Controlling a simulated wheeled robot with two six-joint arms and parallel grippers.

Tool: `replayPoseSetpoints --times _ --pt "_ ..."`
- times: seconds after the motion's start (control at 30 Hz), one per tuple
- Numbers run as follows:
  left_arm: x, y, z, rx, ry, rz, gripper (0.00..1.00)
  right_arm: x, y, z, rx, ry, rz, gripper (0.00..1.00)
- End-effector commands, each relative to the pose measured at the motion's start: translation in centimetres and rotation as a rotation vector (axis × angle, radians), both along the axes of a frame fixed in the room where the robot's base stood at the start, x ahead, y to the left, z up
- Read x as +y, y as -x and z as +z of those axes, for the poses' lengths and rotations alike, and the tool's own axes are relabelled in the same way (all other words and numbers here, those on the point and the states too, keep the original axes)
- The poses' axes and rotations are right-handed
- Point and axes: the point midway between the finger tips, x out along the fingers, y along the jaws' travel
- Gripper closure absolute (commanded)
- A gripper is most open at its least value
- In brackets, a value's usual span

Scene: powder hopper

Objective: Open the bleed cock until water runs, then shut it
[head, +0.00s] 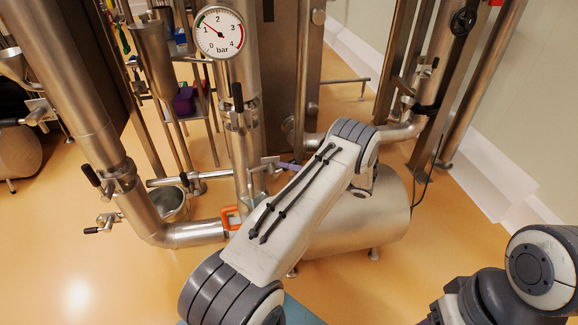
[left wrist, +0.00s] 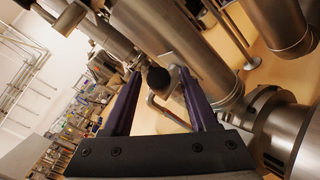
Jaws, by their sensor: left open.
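My left gripper (head: 284,166) is mostly hidden behind my white forearm in the head view; its purple fingers show at the upright steel pipe (head: 243,143). In the left wrist view its two fingers (left wrist: 158,74) are apart, with a round black knob (left wrist: 158,80) seen between them. I take this knob for the bleed cock's handle; contact cannot be told. A thin bent tube (left wrist: 158,108) shows below it. No running water is visible. The gauge (head: 219,33) has its needle near 1 bar. My right gripper is not clearly in view; only its arm shows at lower right.
A metal bucket (head: 171,204) stands left of the upright pipe. Black-handled valves (head: 92,176) sit on the left pipe. An orange handle (head: 229,217) is near the low pipe. A horizontal steel vessel (head: 375,225) lies behind my forearm. The floor at left front is clear.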

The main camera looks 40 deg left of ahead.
Motion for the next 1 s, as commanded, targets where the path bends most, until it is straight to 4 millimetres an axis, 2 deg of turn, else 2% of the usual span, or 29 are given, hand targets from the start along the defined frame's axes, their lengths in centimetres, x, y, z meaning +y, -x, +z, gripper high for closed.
replayPoseSetpoints --times 0.23,0.3,0.4,1.0 --pt "0.07 0.01 0.00 0.000 0.001 -0.001 0.41 0.00 0.00 0.00 0.000 0.000 0.000 0.41" --pt "0.05 0.00 0.00 0.000 0.001 -0.001 0.68 0.00 0.00 0.00 0.000 0.000 0.000 0.41" --pt "0.04 0.00 0.00 0.000 0.001 -0.001 1.00 0.00 0.00 0.00 0.000 0.000 0.000 0.41" --pt "-0.03 -0.03 -0.02 0.000 0.001 -0.001 1.00 0.00 0.00 0.00 0.000 0.000 0.000 0.41"
